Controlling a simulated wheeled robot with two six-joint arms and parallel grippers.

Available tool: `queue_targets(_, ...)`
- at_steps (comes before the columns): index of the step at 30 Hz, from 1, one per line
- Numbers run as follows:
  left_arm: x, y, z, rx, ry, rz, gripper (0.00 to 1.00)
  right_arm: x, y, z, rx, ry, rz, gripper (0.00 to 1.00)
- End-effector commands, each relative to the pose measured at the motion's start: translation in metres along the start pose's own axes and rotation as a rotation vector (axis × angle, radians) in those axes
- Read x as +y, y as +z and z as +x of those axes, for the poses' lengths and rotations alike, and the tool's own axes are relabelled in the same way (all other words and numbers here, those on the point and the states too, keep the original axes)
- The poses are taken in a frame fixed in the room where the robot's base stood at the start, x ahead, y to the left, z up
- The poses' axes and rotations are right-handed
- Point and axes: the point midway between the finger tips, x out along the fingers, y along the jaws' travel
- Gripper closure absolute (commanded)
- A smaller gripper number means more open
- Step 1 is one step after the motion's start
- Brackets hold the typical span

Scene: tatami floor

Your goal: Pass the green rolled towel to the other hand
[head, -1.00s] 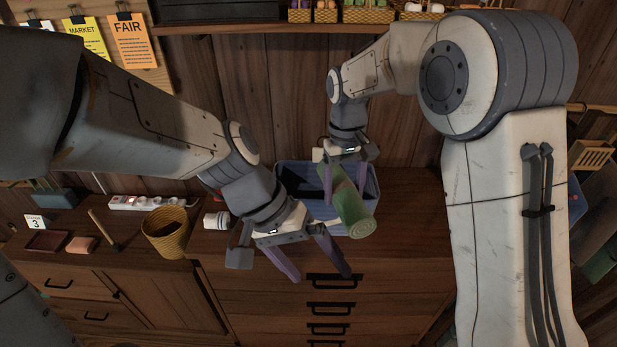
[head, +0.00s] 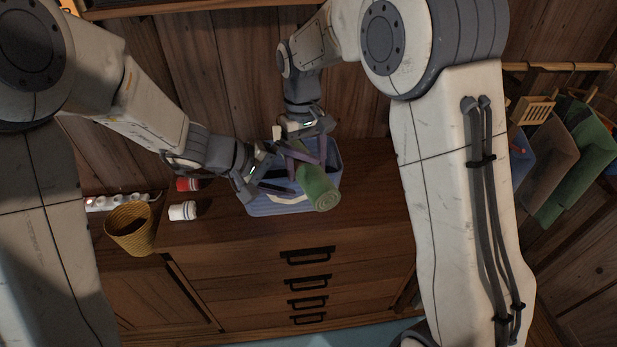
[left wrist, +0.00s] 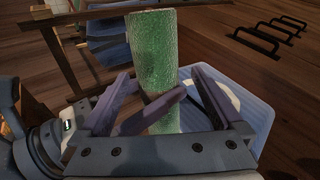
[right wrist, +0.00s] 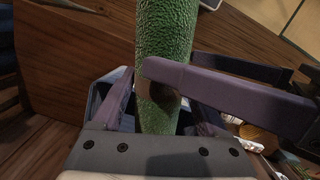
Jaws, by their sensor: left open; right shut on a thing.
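The green rolled towel (head: 318,188) is held at a tilt over the blue basket, its rolled end facing the front. It also shows upright in the left wrist view (left wrist: 153,55) and the right wrist view (right wrist: 165,40). My right gripper (head: 308,150) is shut on the towel's upper part. My left gripper (head: 283,167) is open beside it, its fingers spread to either side of the towel in the left wrist view. A purple finger crosses close in front of the towel in the right wrist view. I cannot tell whether the left fingers touch it.
The blue basket (head: 270,208) stands on the wooden cabinet (head: 225,235) under both grippers. Left of it are a white-labelled jar (head: 182,211), a red-lidded jar (head: 188,184) and a yellow woven bin (head: 131,231).

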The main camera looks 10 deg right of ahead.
Motion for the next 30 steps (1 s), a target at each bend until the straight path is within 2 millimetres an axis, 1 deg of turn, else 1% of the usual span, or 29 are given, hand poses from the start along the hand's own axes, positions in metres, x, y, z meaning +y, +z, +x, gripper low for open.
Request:
queue_targets(1, -0.001, 0.001, 0.010, -0.004, -0.003, -0.001, 0.00, 0.000, 0.000, 0.000, 0.000, 0.000, 0.000, 0.84)
queue_targets(3, 0.000, 0.001, 0.020, -0.004, -0.002, 0.000, 0.00, 0.000, 0.000, 0.000, 0.000, 0.000, 0.000, 0.84)
queue_targets(6, 0.000, 0.001, 0.032, -0.003, -0.002, 0.001, 0.00, 0.000, 0.000, 0.000, 0.000, 0.000, 0.000, 0.84)
queue_targets(9, 0.000, 0.001, 0.039, -0.001, -0.002, 0.001, 0.00, 0.000, 0.000, 0.000, 0.001, 0.000, 0.000, 0.84)
queue_targets(13, 0.000, 0.000, 0.043, 0.000, -0.001, 0.001, 0.00, 0.000, 0.000, 0.000, 0.001, 0.000, 0.000, 0.84)
queue_targets(20, 0.000, 0.000, 0.043, 0.000, -0.001, 0.001, 0.00, 0.000, 0.000, 0.000, 0.000, 0.000, 0.000, 0.84)
queue_targets(21, 0.000, 0.000, 0.043, 0.000, -0.001, 0.001, 0.15, 0.000, 0.000, 0.000, 0.001, 0.000, 0.000, 0.84)
queue_targets(23, 0.000, 0.000, 0.043, 0.000, -0.001, 0.001, 0.38, 0.000, 0.000, 0.000, 0.000, 0.000, 0.000, 0.84)
queue_targets(24, 0.000, 0.000, 0.043, 0.001, -0.002, 0.001, 0.54, 0.000, 0.000, 0.000, 0.000, 0.000, 0.000, 0.84)
queue_targets(26, -0.001, 0.000, 0.043, 0.001, -0.003, 0.000, 0.77, 0.000, 0.000, 0.000, 0.000, 0.001, 0.000, 0.84)
queue_targets(27, -0.001, 0.000, 0.043, 0.001, -0.003, 0.000, 0.86, 0.000, 0.000, -0.001, 0.001, 0.001, 0.000, 0.84)
queue_targets(28, -0.001, 0.000, 0.043, 0.001, -0.003, 0.000, 0.86, 0.001, 0.000, -0.001, 0.001, 0.001, 0.000, 0.17)
queue_targets(29, -0.001, 0.000, 0.043, 0.000, -0.003, 0.000, 0.86, 0.001, 0.000, -0.001, 0.001, 0.001, 0.000, 0.05)
queue_targets(30, -0.001, 0.000, 0.043, 0.000, -0.003, 0.000, 0.86, 0.001, 0.000, -0.001, 0.001, 0.001, 0.000, 0.00)
